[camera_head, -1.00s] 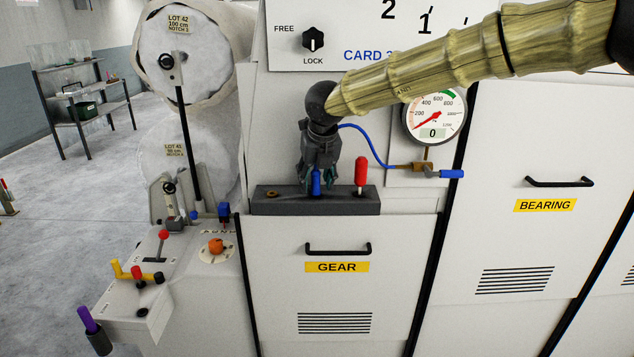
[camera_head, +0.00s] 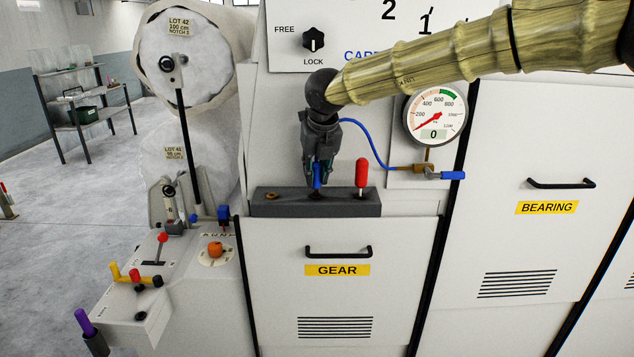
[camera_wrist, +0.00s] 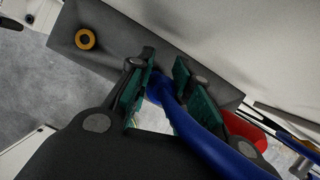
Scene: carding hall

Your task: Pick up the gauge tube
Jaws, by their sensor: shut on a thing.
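The gauge tube (camera_head: 317,177) is blue. Its end is between the fingers of my gripper (camera_head: 318,178), just over the dark grey block on the machine front. The thin blue hose runs from my gripper to the right, to the brass fitting under the round gauge (camera_head: 435,114). In the wrist view my gripper (camera_wrist: 163,82) is shut on the blue tube (camera_wrist: 203,143), which passes between the green finger pads and bends to the lower right. The tube's lower tip is partly hidden by the fingers.
The grey block (camera_head: 345,206) has a brass-ringed hole (camera_head: 271,197) at left and a red-handled plug (camera_head: 361,174) standing close to the right of my gripper. Below is the GEAR door with its black handle (camera_head: 338,251). A control shelf with levers (camera_head: 140,290) stands at lower left.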

